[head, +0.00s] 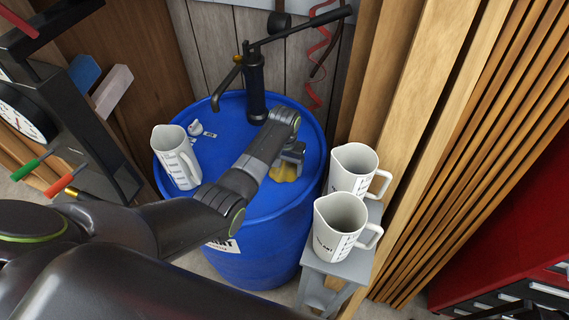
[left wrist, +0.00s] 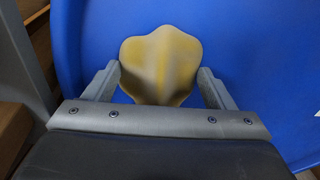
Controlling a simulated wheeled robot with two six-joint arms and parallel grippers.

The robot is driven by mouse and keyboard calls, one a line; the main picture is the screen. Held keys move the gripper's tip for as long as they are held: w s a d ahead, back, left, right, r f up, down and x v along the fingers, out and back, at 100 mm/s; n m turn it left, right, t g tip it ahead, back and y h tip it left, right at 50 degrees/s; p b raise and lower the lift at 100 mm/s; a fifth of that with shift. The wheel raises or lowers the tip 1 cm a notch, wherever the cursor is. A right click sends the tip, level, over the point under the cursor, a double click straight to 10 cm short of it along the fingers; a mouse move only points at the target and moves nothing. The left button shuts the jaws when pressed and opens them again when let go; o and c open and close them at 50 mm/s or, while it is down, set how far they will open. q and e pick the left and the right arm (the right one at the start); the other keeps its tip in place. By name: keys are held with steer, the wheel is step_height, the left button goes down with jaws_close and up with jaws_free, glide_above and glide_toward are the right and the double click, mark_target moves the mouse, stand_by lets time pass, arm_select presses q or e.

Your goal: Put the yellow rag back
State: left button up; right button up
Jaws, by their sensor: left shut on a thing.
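The yellow rag (head: 284,172) is on the top of the blue drum (head: 228,118), near its right side in the head view. My left gripper (head: 292,160) is shut on the rag from above. In the left wrist view the rag (left wrist: 160,66) is bunched between the two fingers of my left gripper (left wrist: 160,88), with the blue drum top (left wrist: 255,60) behind it. I cannot tell whether the rag touches the drum top. My right gripper is not in view.
A hand pump (head: 254,80) stands on the drum, with a white measuring jug (head: 177,157) and small parts (head: 203,130) to the left. Two more jugs (head: 352,172) (head: 339,226) stand on a grey stand (head: 340,266) at right. Timber boards (head: 440,130) rise beyond.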

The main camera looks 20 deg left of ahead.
mark_target(284, 162)
arm_select(q)
steer(key=shift+f, duration=0.1)
steer(key=o, duration=0.9)
steer(key=shift+o, duration=0.2)
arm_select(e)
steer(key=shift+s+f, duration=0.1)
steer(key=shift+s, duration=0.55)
arm_select(q)
steer(key=shift+r, duration=0.55)
step_height(284, 162, up, 11)
steer(key=b, duration=0.1)
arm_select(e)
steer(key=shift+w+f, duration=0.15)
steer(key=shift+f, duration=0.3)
